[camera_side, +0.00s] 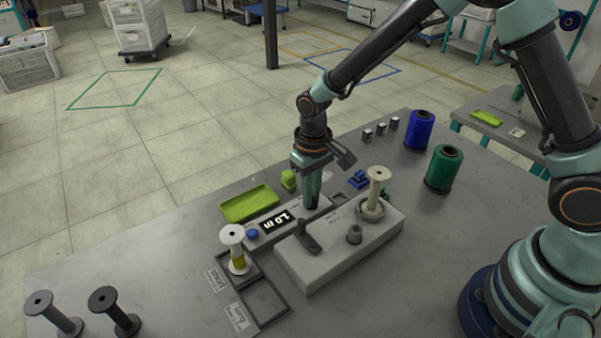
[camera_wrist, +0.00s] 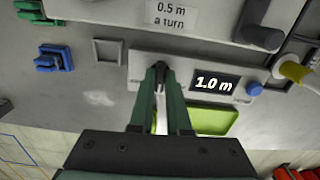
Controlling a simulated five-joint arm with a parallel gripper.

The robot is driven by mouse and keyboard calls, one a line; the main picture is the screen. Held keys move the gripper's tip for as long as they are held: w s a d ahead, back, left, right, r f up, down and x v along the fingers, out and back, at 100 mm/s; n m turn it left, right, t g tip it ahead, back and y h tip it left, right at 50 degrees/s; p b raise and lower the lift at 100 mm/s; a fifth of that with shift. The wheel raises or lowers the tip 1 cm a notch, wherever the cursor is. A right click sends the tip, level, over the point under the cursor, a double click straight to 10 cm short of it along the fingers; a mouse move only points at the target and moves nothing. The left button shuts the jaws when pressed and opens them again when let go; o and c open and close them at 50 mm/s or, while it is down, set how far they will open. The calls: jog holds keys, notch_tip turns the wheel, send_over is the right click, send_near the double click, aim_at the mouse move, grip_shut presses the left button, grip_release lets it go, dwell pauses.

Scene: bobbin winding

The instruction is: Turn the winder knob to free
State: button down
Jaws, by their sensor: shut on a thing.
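The counter unit (camera_side: 264,234), a low grey box with a lit display reading 1.0 m (camera_wrist: 215,83) and a blue button (camera_wrist: 254,89), stands beside the pale winder block (camera_side: 330,262). My gripper (camera_side: 312,207) points down over the counter unit's right end in the side view. In the wrist view, its fingertips (camera_wrist: 160,74) are shut on a small dark knob, mostly hidden between them. Its setting cannot be read.
A lime tray (camera_side: 250,203) lies behind the counter. Blue (camera_side: 419,130) and green (camera_side: 443,169) thread spools stand at right. Two dark bobbins stand front left; the table's left middle is clear.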

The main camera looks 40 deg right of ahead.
jog(key=shift+m, duration=0.3)
jog(key=c, duration=0.9)
grip_release()
jog(key=shift+r, duration=0.15)
notch_tip(320, 180, up, 12)
jog(key=shift+f, duration=0.1)
